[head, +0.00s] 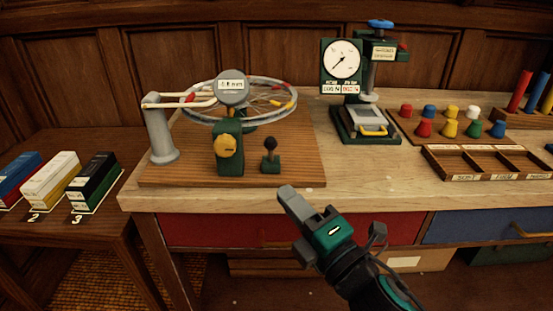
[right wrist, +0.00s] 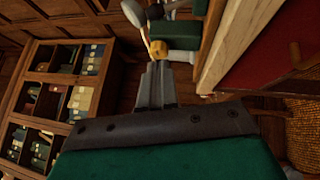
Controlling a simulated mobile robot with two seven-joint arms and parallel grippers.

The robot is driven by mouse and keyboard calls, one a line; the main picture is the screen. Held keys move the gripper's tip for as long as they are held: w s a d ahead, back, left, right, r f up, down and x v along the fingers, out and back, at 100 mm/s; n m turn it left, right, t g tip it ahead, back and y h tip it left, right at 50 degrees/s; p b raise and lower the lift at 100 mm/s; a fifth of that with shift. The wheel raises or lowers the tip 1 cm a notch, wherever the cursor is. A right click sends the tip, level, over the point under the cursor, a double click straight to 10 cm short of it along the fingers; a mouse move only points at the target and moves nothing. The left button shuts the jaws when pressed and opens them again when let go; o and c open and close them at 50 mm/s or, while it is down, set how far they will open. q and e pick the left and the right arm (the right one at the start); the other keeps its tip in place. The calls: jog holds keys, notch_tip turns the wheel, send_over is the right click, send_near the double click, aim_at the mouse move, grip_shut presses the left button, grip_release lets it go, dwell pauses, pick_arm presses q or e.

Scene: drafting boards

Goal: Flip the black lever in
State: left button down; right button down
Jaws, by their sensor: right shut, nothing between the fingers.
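The black lever (head: 270,144) has a round black knob on a short stem. It rises from a small green base (head: 270,166) near the front of the wooden board (head: 310,165), and looks about upright. My right gripper (head: 290,196) is shut and empty, below and slightly right of the lever in the head view, apart from it. Its fingers point up and left, in front of the table's front edge. In the right wrist view its closed fingers (right wrist: 155,85) point toward a yellow knob (right wrist: 158,48) and green body. My left gripper is not in view.
A green box with a yellow knob (head: 226,146) stands just left of the lever. Behind are a spoked wheel (head: 287,91), a round gauge (head: 231,86) and a grey post (head: 160,135). A dial press (head: 341,60) stands to the right. The bench between board and press is clear.

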aim_at(275, 166)
jog(key=w, duration=0.2)
jog(key=w+a+r, duration=0.1)
jog(key=w, duration=0.2)
jog(key=w+a+r, duration=0.1)
jog(key=w, duration=0.2)
jog(key=shift+w+a, duration=0.15)
jog(key=shift+w, duration=0.1)
pick_arm(q)
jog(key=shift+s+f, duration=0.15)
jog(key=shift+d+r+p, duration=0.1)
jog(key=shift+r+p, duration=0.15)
jog(key=shift+p, duration=0.05)
pick_arm(e)
jog(key=shift+r, duration=0.1)
